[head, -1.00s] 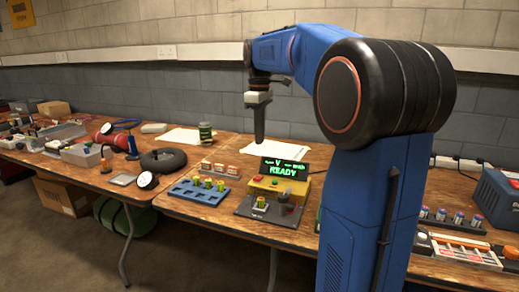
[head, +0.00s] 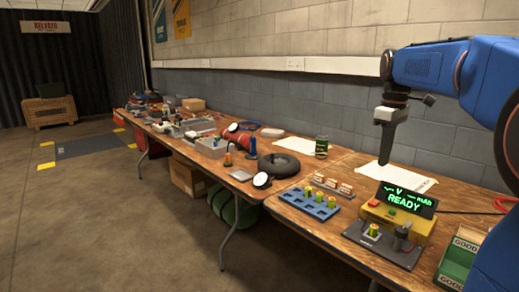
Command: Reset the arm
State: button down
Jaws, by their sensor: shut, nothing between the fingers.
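My blue arm comes in from the right edge in the head view. My gripper (head: 385,150) hangs from it, pointing down, above the back part of the workbench (head: 305,224). Its fingers are together with nothing between them. It is raised clear of the charger (head: 400,222), a yellow unit with a green display reading READY. A dark plate in front of the charger carries a battery (head: 373,231) in a holder.
Further left are a black tyre (head: 279,165) and cluttered tools. Green GOOD bins (head: 458,262) stand at right. Open floor (head: 110,220) lies at left.

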jog(key=s+a+f+m+t, duration=0.1)
jog(key=s+a+f+m, duration=0.1)
jog(key=s+a+f, duration=0.2)
jog(key=s+a+f+m+t, duration=0.2)
jog(key=s+a+f, duration=0.2)
jog(key=s+f, duration=0.5)
jog(key=s+a+f+m+t, duration=0.1)
jog(key=s+a+f+m, duration=0.2)
jog(key=s+f, duration=0.4)
jog(key=s+a, duration=0.1)
jog(key=s, duration=0.7)
jog(key=shift+s+a+f+t, duration=0.25)
jog(key=shift+a+f+t, duration=0.05)
jog(key=shift+a+f, duration=0.05)
jog(key=c, duration=2.5)
grip_release()
